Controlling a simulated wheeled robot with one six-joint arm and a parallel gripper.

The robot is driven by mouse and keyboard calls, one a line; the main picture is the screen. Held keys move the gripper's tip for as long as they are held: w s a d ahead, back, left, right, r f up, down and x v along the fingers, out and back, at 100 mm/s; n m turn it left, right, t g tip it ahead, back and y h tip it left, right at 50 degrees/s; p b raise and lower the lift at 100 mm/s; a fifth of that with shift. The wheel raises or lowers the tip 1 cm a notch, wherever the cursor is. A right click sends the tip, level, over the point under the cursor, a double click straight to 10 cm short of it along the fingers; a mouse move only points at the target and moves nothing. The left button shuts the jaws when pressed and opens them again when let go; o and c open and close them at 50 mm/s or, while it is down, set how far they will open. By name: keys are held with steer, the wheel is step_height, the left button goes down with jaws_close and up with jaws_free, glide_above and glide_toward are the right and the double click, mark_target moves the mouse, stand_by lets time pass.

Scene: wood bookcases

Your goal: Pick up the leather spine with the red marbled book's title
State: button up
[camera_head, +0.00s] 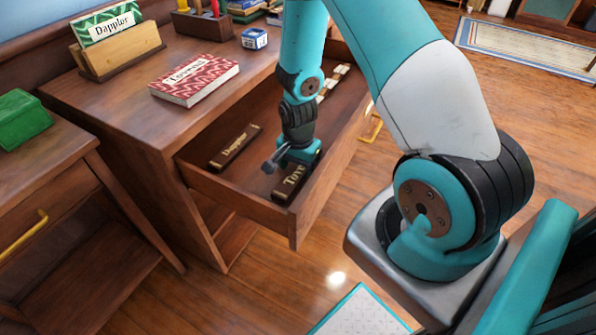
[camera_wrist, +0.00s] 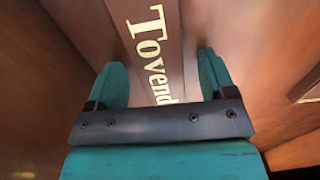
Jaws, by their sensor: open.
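The red marbled book (camera_head: 193,82) lies flat on the desk top, with a white title label that is hard to read in full. A dark leather spine lettered "Tove…" (camera_head: 289,184) lies in the open drawer near its front corner, partly hidden by my gripper (camera_head: 290,160). In the wrist view the spine (camera_wrist: 158,35) reads "Tovend" in cream letters, with its end hidden by my gripper (camera_wrist: 161,60). My gripper is open, pointing down, with one finger on each side of the spine. I cannot tell whether the fingers touch it.
A second spine, "Dappler" (camera_head: 235,147), lies further left in the drawer (camera_head: 240,201). Pale pieces (camera_head: 333,82) lie at its far end. The drawer walls are close to my gripper. A green "Dappler" book (camera_head: 105,24) stands in a wooden holder (camera_head: 120,52). A blue box (camera_head: 254,39) sits behind.

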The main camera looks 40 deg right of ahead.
steer(key=c, duration=1)
